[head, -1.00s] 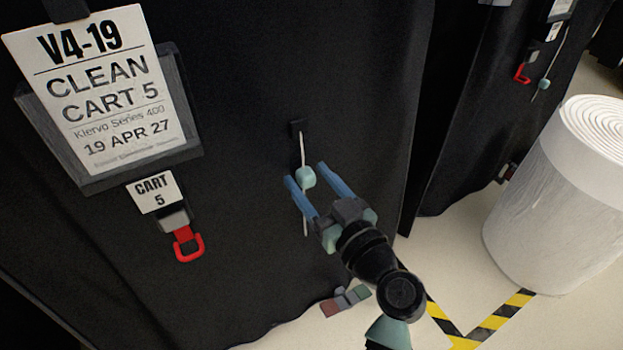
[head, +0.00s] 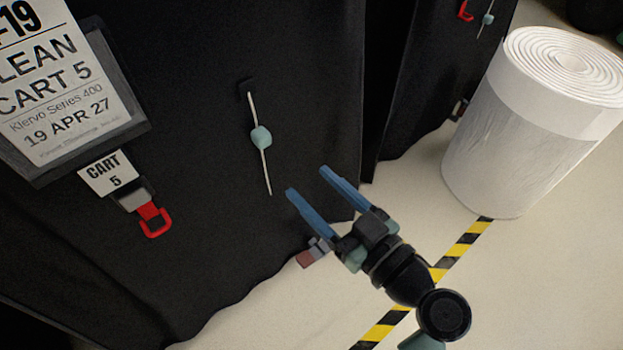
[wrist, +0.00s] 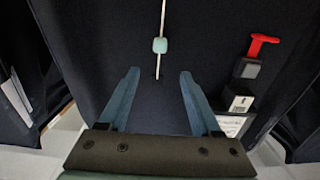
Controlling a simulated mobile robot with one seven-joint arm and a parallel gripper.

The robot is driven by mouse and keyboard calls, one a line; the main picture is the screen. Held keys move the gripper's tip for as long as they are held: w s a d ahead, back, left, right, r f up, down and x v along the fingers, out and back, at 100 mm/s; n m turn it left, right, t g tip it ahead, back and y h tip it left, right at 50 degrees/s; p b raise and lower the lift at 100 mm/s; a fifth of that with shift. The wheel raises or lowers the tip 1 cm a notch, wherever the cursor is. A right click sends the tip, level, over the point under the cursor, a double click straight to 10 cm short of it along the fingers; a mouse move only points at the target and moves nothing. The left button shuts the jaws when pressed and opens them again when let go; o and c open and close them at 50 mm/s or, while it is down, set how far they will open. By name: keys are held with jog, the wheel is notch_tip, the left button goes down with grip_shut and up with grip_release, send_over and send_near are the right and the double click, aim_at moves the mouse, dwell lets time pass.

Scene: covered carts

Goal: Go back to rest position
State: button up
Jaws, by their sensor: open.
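My gripper (head: 308,190) is open and empty, with two blue fingers apart. In the head view it is below and to the right of a pale teal bead (head: 261,138) on a white cord that hangs against the black cart cover (head: 200,200). In the wrist view the bead (wrist: 159,45) hangs beyond the fingertips, and the cord's lower end shows above the gap between the fingers (wrist: 158,80). The fingers do not touch the bead.
A sign (head: 60,85) and a red-looped buckle tag (head: 151,218) are on the cover at left. A white wrapped roll (head: 535,130) stands at right. Yellow-black tape (head: 462,248) marks the open floor. A second covered cart (head: 430,80) stands behind.

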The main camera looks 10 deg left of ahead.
jog(key=shift+w, duration=0.1)
dwell(0.3)
jog(key=w+d+r+m+t+h, duration=0.15)
jog(key=w+r+t+h, duration=0.25)
jog(key=r, duration=0.7)
jog(key=w+d+r+m+t+h, duration=0.1)
jog(key=w+r+m+t+h, duration=0.25)
jog(key=r, duration=0.75)
jog(key=s+d+r+m+t+h+p, duration=0.2)
jog(key=s+r+m+t+h, duration=0.3)
jog(key=r, duration=0.8)
jog(key=s+d+r+t+h+p, duration=0.15)
jog(key=s+r+t, duration=0.25)
jog(key=s+r, duration=0.7)
jog(key=w+r+p, duration=0.2)
jog(key=r+p, duration=1.4)
jog(key=r, duration=0.1)
jog(key=w+r+p, duration=0.2)
jog(key=r+p, duration=1.4)
jog(key=r, duration=0.2)
jog(key=shift+a, duration=0.1)
